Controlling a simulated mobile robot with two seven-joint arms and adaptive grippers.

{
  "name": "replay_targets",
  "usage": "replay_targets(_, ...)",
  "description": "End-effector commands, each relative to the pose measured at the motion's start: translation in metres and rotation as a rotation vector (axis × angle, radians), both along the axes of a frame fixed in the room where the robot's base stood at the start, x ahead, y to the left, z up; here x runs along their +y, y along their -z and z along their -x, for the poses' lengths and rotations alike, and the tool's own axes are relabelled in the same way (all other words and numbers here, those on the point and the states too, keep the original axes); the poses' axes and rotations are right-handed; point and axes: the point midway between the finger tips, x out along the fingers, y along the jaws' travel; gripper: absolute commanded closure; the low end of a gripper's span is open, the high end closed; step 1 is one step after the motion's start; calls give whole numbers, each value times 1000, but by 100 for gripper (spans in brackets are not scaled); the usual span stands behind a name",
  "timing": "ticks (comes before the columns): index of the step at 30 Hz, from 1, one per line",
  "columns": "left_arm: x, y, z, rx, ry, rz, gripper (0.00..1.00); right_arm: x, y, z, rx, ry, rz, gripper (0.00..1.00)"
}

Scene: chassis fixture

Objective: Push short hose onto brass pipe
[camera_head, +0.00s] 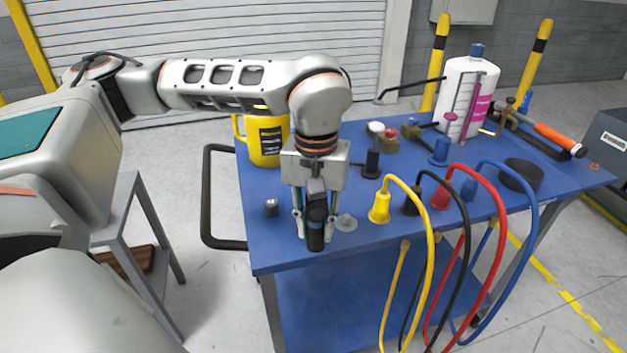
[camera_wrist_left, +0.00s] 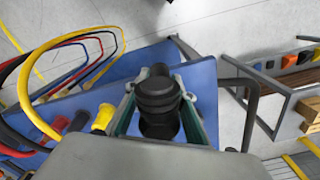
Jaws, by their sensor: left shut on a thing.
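My left gripper (camera_head: 316,226) points down over the front left of the blue table. It is shut on a black ribbed piece (camera_head: 316,240), held upright between the fingers. The piece may be the short hose. In the left wrist view the black ribbed piece (camera_wrist_left: 158,98) sits between the fingers of the left gripper (camera_wrist_left: 160,118). Brass-coloured fittings, one with a red knob (camera_head: 391,132) and another (camera_head: 412,136), stand further back on the table. I cannot tell which is the brass pipe. My right gripper is not in view.
Yellow (camera_head: 379,207), black, red and blue plugs with looping hoses stand right of the gripper. A yellow mug (camera_head: 266,142) stands behind, a white bottle (camera_head: 467,97) at the back right.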

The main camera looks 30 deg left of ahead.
Motion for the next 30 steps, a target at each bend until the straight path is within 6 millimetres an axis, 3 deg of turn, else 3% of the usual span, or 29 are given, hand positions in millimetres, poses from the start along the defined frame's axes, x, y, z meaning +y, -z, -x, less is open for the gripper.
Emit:
replay_targets(1, -2, 25, 3, 10, 39, 0, 100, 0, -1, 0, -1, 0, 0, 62)
replay_targets(6, -7, 100, 3, 7, 170, 0, 100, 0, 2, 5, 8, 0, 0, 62)
replay_targets(9, -10, 137, 4, 7, 234, 0, 100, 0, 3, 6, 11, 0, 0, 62)
replay_targets(15, -13, 189, 3, 3, 328, 0, 100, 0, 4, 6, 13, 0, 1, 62)
replay_targets(19, -15, 217, 3, 2, 376, 1, 100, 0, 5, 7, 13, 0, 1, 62)
replay_targets(22, -16, 215, 2, -1, 376, 4, 100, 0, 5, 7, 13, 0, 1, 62)
replay_targets(24, -16, 215, 2, 0, 376, 3, 100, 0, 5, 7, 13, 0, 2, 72)
replay_targets(30, -15, 214, 2, -1, 373, 2, 100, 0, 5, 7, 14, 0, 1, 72)
